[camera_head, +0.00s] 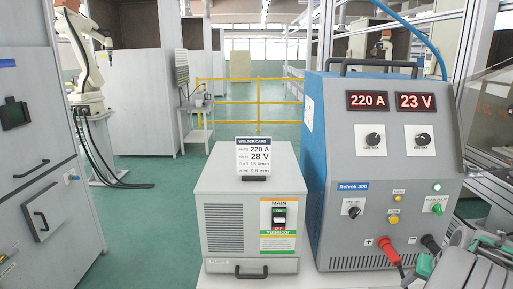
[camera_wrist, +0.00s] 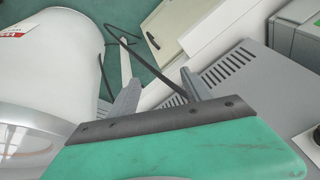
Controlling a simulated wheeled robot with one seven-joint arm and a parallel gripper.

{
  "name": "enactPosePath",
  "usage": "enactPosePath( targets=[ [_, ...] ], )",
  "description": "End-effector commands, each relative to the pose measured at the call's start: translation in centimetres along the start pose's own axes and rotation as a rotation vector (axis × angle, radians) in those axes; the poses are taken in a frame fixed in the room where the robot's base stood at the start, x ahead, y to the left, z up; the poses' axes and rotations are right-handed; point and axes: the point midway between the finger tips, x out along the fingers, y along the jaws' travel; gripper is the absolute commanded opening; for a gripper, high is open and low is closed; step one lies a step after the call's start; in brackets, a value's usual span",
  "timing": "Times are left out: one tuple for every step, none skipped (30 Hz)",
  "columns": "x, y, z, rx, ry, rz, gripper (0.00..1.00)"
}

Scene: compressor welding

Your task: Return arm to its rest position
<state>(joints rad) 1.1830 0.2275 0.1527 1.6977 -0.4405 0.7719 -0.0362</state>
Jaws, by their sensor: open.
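My gripper (camera_wrist: 163,76) shows in the wrist view, with its green body at the bottom and two grey fingers reaching up from a dark bar. The fingers are apart and nothing sits between them. A black cable passes behind the fingers. Grey and green parts at the lower right edge of the head view are cut off, and I cannot tell the arm's full pose from them.
A blue-grey welding machine (camera_head: 388,215) reads 220 A and 23 V. Left of it stands a grey box (camera_head: 225,185) with a MAIN switch (camera_head: 279,217) and a welder card (camera_head: 254,154). A white cylinder (camera_wrist: 50,70) is left of my gripper. Green floor lies open behind, before a yellow railing (camera_head: 259,103).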

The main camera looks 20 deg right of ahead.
Motion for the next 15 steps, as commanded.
enactPosePath(
  targets=[
    [0.3, -2.1, 3.8, 0.03, -0.084, 0.026, 0.57],
    [0.4, -3.2, 6.3, 0.046, -0.134, 0.045, 0.57],
    [0.3, -4.9, 9.4, 0.054, -0.193, 0.072, 0.57],
    [0.2, -6.2, 11.8, 0.051, -0.235, 0.092, 0.57],
    [-0.1, -7.5, 14.1, 0.037, -0.27, 0.112, 0.57],
    [-0.5, -9.3, 17.1, 0.005, -0.308, 0.136, 0.57],
    [-1.0, -10.8, 19.3, -0.032, -0.326, 0.153, 0.57],
    [-1.5, -12.4, 21.3, -0.079, -0.334, 0.165, 0.57],
    [-2.0, -14.4, 23.5, -0.152, -0.331, 0.17, 0.57],
    [-2.5, -16.0, 24.7, -0.215, -0.322, 0.162, 0.57],
    [-3.0, -17.8, 25.8, -0.284, -0.307, 0.147, 0.57],
    [-3.9, -20.2, 26.6, -0.377, -0.276, 0.119, 0.57],
    [-4.7, -22.1, 26.9, -0.443, -0.245, 0.095, 0.57],
    [-5.7, -24.1, 26.8, -0.504, -0.207, 0.068, 0.57],
    [-6.8, -26.4, 27.1, -0.577, -0.169, 0.034, 0.57]
  ],
)
